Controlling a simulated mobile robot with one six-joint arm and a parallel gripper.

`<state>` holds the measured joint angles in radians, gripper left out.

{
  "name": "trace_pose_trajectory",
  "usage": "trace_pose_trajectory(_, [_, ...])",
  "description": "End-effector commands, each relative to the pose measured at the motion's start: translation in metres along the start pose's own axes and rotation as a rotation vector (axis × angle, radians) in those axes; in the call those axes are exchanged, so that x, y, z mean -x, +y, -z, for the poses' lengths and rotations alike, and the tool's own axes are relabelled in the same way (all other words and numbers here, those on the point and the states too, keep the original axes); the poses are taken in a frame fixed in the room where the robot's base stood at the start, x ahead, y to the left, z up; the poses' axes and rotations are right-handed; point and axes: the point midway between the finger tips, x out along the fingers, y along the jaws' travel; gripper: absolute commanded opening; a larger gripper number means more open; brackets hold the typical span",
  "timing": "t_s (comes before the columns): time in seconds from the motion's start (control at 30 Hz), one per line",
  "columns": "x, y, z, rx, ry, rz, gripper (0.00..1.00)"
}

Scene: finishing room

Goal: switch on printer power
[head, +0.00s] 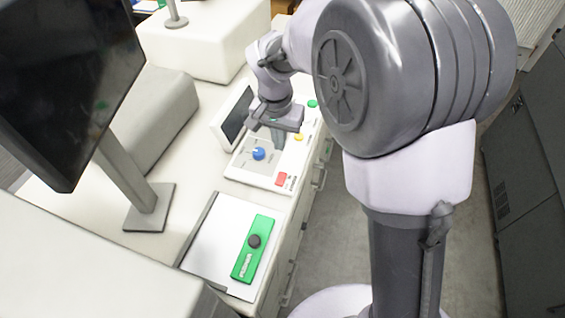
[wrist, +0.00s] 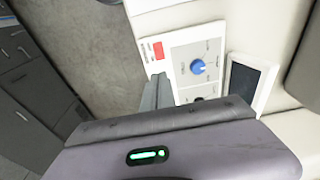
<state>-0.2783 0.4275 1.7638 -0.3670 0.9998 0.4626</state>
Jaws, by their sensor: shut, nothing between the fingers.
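A white control panel (head: 240,173) lies on the counter. It carries a blue knob (head: 258,154), a red rectangular button (head: 281,179), a yellow button (head: 299,137) and a green button (head: 312,104). In the wrist view the panel shows the blue knob (wrist: 197,67) with marks around it and the red button (wrist: 158,50). My gripper (head: 278,141) is shut and empty, over the panel between the blue knob and the yellow button. Its fingers (wrist: 158,92) hide part of the panel. I cannot tell whether they touch it. No power label is readable.
A small dark screen (head: 236,116) stands behind the panel, close to my gripper. A monitor (head: 65,75) on a stand is at left. Dark cabinets (head: 525,150) are across the floor.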

Motion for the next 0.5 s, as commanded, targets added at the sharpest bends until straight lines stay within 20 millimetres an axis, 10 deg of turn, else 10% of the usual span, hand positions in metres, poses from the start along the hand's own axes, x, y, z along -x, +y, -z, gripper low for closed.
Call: trace_pose_trajectory(0.5, [-0.098, 0.001, -0.001, 0.0, -0.004, -0.003, 0.0])
